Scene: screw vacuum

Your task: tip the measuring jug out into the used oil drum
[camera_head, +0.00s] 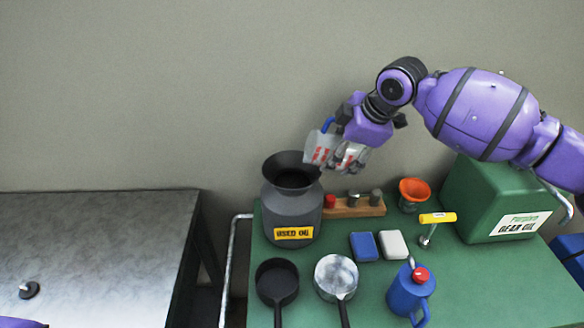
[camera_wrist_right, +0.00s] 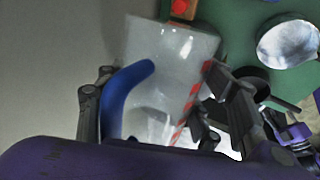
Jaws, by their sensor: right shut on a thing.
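The measuring jug (camera_head: 317,147) is clear plastic with red markings and a blue handle. My right gripper (camera_head: 346,160) is shut on it and holds it in the air, just above and right of the drum's mouth. The jug looks tilted; I cannot tell whether anything is in it or flowing out. In the right wrist view the jug (camera_wrist_right: 175,60) lies between the fingers, its blue handle near the left finger. The used oil drum (camera_head: 292,212) is dark grey with a flared open mouth and a yellow label, upright on the green bench. My left gripper is not in view.
On the green bench (camera_head: 480,290) are a wooden rack (camera_head: 345,210), an orange funnel (camera_head: 413,192), a green gear oil can (camera_head: 490,205), a yellow-handled tool (camera_head: 438,218), two pans (camera_head: 277,281) and a blue oil jug (camera_head: 408,293). A grey table (camera_head: 90,240) stands left.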

